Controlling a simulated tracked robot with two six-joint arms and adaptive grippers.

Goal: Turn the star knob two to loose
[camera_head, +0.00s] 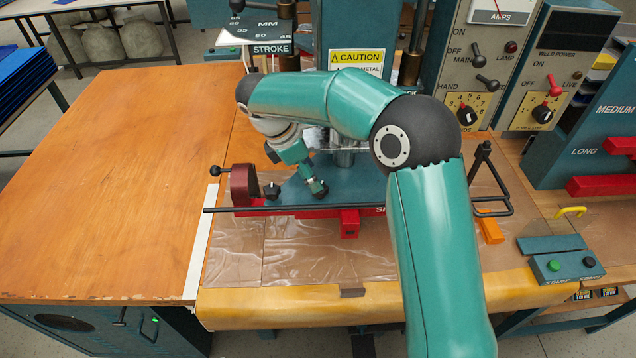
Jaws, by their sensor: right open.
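A small black knob (271,190) sits beside the red block (243,186) at the left end of the blue press bed (345,185). It looks like a star knob, but its lobes and any number on it are too small to tell. My right arm reaches over the bed from the front. Its gripper (296,172) is open and empty, tilted down over the left part of the bed, up and to the right of the knob and apart from it. My arm hides part of the press and the bed's right side. My left gripper is not in view.
A long black bar (290,209) runs along the front of the bed, above a red clamp piece (349,224). A lever with a black ball (215,171) sticks out left. Control panels (470,60) stand at back right. The wooden table (110,180) at left is clear.

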